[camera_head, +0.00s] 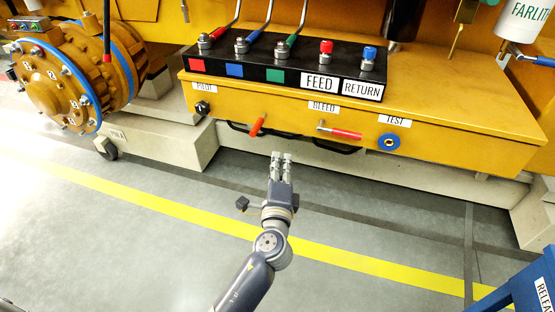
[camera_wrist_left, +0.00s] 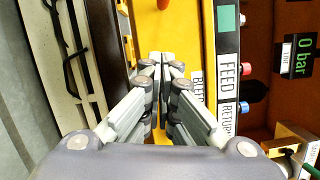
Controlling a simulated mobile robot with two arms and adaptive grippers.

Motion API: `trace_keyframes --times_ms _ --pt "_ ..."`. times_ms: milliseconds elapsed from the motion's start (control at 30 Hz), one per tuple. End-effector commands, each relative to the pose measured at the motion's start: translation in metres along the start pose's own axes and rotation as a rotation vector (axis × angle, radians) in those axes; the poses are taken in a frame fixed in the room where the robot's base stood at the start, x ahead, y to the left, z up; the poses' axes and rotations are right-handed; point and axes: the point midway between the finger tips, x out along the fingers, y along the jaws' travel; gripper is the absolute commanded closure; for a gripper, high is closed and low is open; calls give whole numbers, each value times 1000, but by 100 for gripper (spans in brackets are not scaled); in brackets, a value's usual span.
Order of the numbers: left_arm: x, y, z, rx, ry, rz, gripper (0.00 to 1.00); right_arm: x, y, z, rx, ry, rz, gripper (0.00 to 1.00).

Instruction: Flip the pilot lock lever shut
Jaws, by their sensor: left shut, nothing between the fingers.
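A yellow front panel (camera_head: 455,149) carries a black knob (camera_head: 202,108) under a PILOT label (camera_head: 204,87). To its right an orange-red lever (camera_head: 257,126) stands tilted on the panel; I cannot tell which of the two is the pilot lock lever. A red-handled lever (camera_head: 340,133) lies nearly level under the BLEED label (camera_head: 323,106). My left gripper (camera_head: 281,156) is shut and empty, in front of and below the panel between these two levers. In the left wrist view its fingertips (camera_wrist_left: 161,60) meet before the yellow panel, with an orange-red handle (camera_wrist_left: 162,4) at the top edge.
A black block (camera_head: 300,67) with levers and FEED and RETURN labels sits on the yellow housing. A blue TEST port (camera_head: 388,142) is right of the levers. Black handles (camera_head: 335,147) hang below the panel. A blue frame (camera_head: 527,287) stands lower right. The floor in front is clear.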

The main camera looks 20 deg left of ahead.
Motion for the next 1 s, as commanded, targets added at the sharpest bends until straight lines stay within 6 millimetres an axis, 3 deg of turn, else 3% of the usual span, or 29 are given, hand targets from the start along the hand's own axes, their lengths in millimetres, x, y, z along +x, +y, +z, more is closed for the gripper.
trace_keyframes --times_ms 400,633,1000 --pt "76 -2 1 2 -1 -1 100 -12 0 -2 0 0 0 100" --pt "81 -2 32 3 -1 0 100 -29 2 -3 0 0 1 100" --pt "82 0 39 1 0 0 100 -30 2 -3 0 0 1 100"
